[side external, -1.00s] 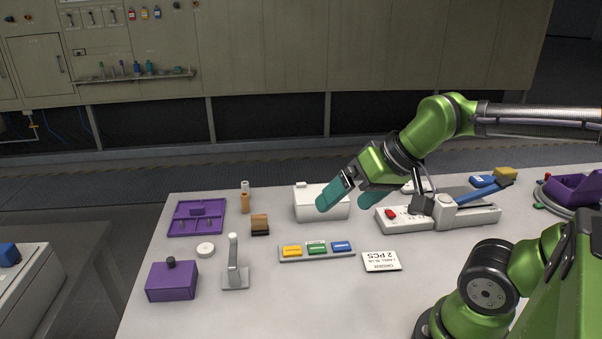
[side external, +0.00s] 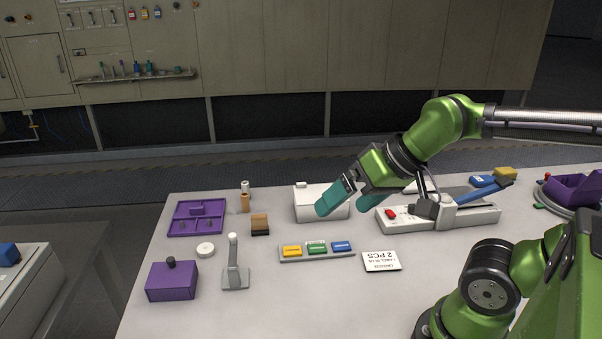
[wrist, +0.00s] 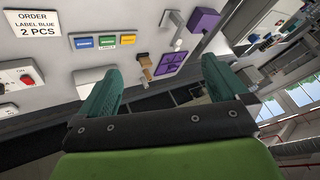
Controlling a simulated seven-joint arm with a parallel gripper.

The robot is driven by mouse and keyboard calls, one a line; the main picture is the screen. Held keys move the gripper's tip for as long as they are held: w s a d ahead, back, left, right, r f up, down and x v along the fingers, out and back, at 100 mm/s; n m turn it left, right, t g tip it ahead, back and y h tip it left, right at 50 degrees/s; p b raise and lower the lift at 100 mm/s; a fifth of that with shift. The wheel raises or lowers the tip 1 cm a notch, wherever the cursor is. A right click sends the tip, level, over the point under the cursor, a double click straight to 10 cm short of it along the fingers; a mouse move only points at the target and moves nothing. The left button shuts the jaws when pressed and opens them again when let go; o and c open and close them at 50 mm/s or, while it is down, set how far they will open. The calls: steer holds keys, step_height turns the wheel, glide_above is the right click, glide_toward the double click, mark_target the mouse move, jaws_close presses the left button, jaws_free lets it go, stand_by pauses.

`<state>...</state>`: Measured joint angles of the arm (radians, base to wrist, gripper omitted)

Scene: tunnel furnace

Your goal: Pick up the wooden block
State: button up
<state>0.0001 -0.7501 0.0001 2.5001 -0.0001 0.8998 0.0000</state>
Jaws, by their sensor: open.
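The wooden block (side external: 260,221) is a small brown block with a dark lower part, standing on the white table left of centre in the side view. It also appears as a small brown shape in the wrist view (wrist: 145,61), between the fingers and beyond them. My gripper (side external: 343,206) has two teal fingers, is open and empty, and hangs above the table to the right of the block, in front of the white box. In the wrist view the fingers (wrist: 160,70) are spread wide apart.
A purple tray (side external: 174,231), an orange-brown cylinder (side external: 245,203) and a grey stand with an upright handle (side external: 235,281) surround the block. A label rack (side external: 317,256), white box (side external: 308,205) and order card (side external: 381,262) lie to its right.

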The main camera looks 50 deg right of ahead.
steer(key=c, duration=0.6)
steer(key=shift+c, duration=0.2)
steer(key=m+g+h, duration=0.2)
steer(key=m+g, duration=0.5)
steer(key=m, duration=1.6)
glide_above(259, 215)
step_height(259, 215, down, 7)
steer(key=f, duration=1)
steer(key=shift+s+a+f, duration=0.1)
steer(key=shift+s+f, duration=0.15)
steer(key=shift+f, duration=0.1)
steer(key=shift+w+f, duration=0.15)
steer(key=shift+f, duration=1.4)
steer(key=shift+w+f, duration=0.1)
steer(key=shift+f, duration=1.45)
